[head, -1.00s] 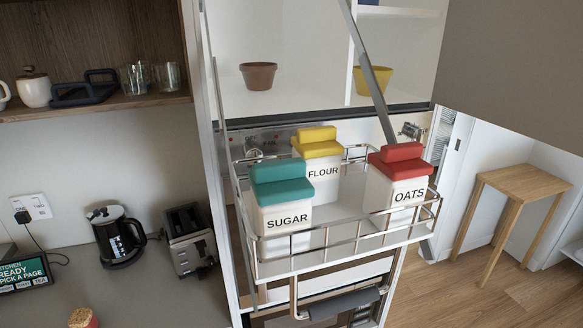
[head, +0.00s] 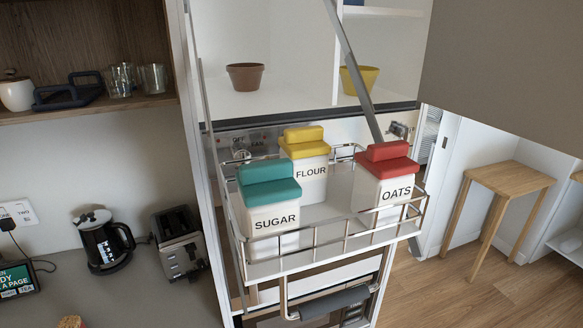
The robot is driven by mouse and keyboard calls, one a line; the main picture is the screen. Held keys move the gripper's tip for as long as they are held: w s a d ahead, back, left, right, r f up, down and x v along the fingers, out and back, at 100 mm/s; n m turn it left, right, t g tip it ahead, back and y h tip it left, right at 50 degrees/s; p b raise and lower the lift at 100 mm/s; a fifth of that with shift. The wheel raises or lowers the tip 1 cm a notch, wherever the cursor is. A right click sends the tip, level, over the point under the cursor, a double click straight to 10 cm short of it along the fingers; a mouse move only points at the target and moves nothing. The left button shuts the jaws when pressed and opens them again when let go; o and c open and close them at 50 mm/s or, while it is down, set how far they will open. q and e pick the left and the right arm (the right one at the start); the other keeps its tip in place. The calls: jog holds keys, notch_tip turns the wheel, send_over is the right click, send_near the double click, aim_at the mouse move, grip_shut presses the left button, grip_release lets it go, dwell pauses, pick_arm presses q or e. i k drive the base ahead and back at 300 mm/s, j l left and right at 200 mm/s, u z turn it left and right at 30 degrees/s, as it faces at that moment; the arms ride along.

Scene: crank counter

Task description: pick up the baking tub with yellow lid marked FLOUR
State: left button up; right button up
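The baking tub with the yellow lid marked FLOUR (head: 309,172) stands upright at the back of a white pull-down shelf tray (head: 330,212) with a wire rail. A tub with a teal lid marked SUGAR (head: 270,216) stands in front of it to the left and overlaps its lower left side. A tub with a red lid marked OATS (head: 384,191) stands to its right, with a gap between. The lower part of the FLOUR tub is partly hidden. Neither of my grippers is in view.
A bar handle (head: 335,303) hangs below the tray's front. A slanted metal arm (head: 355,75) rises behind the OATS tub. A kettle (head: 103,243) and toaster (head: 180,243) stand on the left counter. A wooden stool (head: 508,185) is at right; floor there is open.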

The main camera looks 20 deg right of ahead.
aim_at(305, 147)
jog(key=i+j+z, duration=0.25)
jog(key=j, duration=0.25)
jog(key=i+j+z, duration=0.25)
jog(key=j, duration=0.3)
jog(key=i+j+z, duration=0.1)
jog(key=j+z, duration=0.15)
jog(key=j, duration=0.3)
jog(key=i+j+z, duration=0.25)
jog(key=j, duration=0.35)
jog(key=j+z, duration=0.2)
jog(key=j, duration=0.35)
jog(key=k, duration=0.05)
